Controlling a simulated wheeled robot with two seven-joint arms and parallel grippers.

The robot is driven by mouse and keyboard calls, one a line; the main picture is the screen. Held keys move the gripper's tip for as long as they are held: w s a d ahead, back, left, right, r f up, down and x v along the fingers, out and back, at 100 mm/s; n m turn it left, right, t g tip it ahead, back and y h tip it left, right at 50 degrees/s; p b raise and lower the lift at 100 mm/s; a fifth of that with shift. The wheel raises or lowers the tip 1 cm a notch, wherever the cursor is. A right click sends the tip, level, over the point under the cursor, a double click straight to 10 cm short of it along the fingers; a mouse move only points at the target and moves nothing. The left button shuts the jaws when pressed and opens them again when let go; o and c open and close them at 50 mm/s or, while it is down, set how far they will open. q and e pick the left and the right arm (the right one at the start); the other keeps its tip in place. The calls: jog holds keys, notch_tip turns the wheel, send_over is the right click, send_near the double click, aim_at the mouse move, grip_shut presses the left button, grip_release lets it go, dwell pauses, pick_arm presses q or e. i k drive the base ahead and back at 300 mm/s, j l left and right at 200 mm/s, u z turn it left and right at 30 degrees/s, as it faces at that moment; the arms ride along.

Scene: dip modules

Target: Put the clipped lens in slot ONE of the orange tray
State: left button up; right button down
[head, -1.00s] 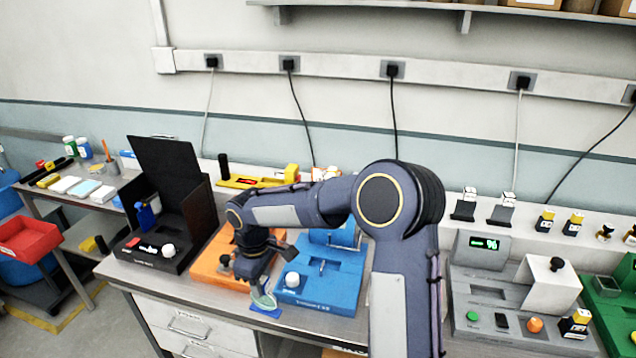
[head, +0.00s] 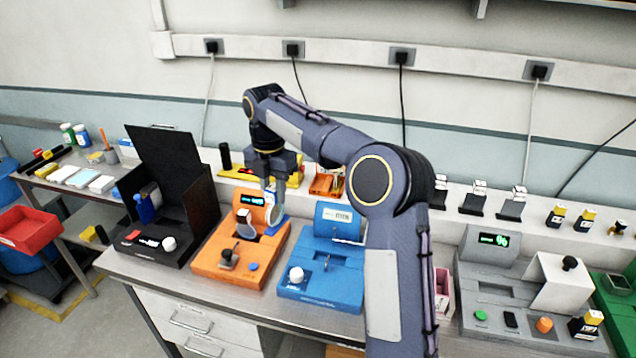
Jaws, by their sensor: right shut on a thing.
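My right gripper (head: 270,182) points down over the back right part of the orange station. It is shut on the clipped lens, a pale clear piece with a blue part (head: 277,217) at its lower end, hanging below the fingers. The lens is in front of the station's back edge; whether it touches anything is unclear. A small orange tray (head: 322,188) stands farther back to the right, with a few upright things in it. Its slot marks are too small to read. My left gripper is not in view.
The orange station (head: 222,268) has a display, a dark knob and a pale round piece. A black open case (head: 180,205) stands to its left, a blue station (head: 318,291) to its right. A yellow rack (head: 240,174) lies behind. My right arm hides part of the bench.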

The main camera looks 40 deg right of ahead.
aim_at(319, 186)
jog(key=i+l, duration=0.6)
jog(key=i, duration=0.15)
